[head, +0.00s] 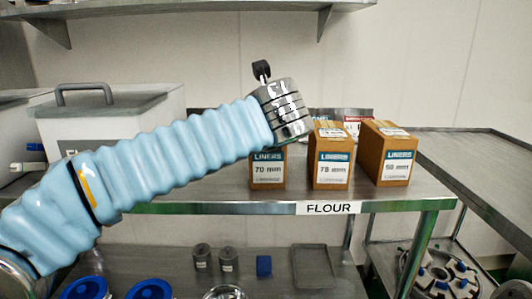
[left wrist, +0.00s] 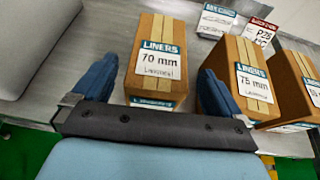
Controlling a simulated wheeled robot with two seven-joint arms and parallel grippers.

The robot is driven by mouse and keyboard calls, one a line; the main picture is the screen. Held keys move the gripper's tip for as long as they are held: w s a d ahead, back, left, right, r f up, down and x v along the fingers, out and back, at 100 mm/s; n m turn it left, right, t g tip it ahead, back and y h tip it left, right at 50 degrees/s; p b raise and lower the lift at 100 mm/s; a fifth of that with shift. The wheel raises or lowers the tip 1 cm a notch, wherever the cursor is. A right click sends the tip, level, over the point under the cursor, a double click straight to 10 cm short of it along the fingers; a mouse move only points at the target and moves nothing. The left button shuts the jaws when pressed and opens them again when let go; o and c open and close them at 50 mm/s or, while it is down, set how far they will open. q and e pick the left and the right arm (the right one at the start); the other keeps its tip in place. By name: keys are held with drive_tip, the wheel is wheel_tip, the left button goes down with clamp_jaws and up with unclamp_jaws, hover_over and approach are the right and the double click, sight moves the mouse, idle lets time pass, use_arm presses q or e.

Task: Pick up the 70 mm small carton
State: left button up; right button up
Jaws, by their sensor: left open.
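The 70 mm carton (head: 267,172) is a small brown box with a teal and white LINERS label. It stands upright on the steel shelf, leftmost of three cartons, and its upper part is hidden behind my left wrist in the head view. In the left wrist view the same carton (left wrist: 157,57) appears between the two blue fingers of my left gripper (left wrist: 157,70). That gripper is open, one finger on each side of the carton; I cannot tell how far down they reach or whether they touch. The fingers are hidden in the head view. My right gripper is out of view.
The 75 mm carton (head: 331,170) stands just right of the 70 mm one, close to my right-hand finger in the left wrist view. Another carton (head: 388,155) stands further right. A white lidded bin (head: 120,110) is at left. The shelf front carries a FLOUR label (head: 328,208).

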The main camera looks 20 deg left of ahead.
use_arm(q)
drive_tip(key=x, duration=0.6)
drive_tip(key=shift+w+a+f, duration=0.1)
drive_tip(key=shift+w+f, duration=0.1)
drive_tip(key=shift+w, duration=0.1)
drive_tip(key=c, duration=1.4)
